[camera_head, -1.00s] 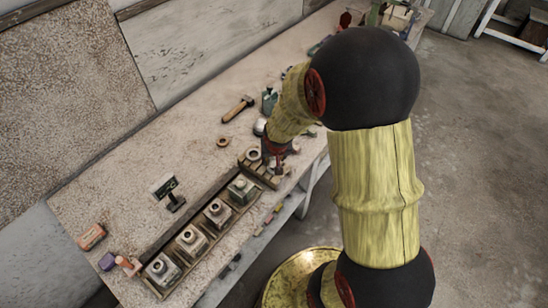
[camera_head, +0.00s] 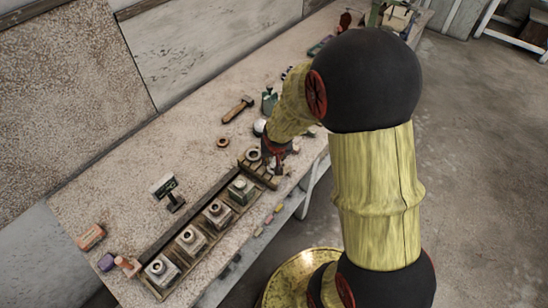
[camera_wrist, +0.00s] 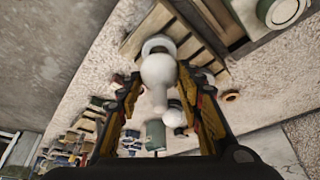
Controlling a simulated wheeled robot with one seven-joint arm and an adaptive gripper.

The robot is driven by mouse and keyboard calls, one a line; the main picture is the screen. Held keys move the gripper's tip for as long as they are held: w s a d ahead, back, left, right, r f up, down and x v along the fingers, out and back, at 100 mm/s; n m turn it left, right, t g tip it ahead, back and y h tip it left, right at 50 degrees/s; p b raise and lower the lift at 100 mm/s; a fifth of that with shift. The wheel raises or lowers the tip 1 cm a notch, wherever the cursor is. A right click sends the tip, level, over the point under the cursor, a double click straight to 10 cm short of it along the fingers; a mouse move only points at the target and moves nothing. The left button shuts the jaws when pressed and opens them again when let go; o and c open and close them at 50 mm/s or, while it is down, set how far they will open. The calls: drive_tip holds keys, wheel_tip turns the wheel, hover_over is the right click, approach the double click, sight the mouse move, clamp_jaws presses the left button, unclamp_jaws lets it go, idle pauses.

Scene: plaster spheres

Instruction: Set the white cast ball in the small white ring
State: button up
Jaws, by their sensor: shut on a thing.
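The white cast ball (camera_wrist: 158,70), with a paler narrow part below it, lies between the fingers of my gripper (camera_wrist: 161,80) in the wrist view. My gripper is closed on it. The small white ring (camera_wrist: 158,41) shows just past the ball, partly covered by it, on a slatted wooden tray (camera_wrist: 203,52). In the head view the ring (camera_head: 253,154) sits at the tray's left end, with my gripper (camera_head: 274,163) close on its right. The held ball is not clear there. I cannot tell the gap between ball and ring.
Another white ball (camera_head: 260,126) stands on the bench behind my gripper. A rack with several square jars (camera_head: 191,239) runs toward the front left. A brown ring (camera_head: 223,142), a hammer (camera_head: 238,109) and a green bottle (camera_head: 269,100) lie farther back. The bench middle is clear.

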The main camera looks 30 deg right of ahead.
drive_tip(key=shift+f+b, duration=0.95)
drive_tip(key=o, duration=1.3)
drive_tip(key=shift+r+p, duration=1.65)
drive_tip(key=shift+r, duration=0.4)
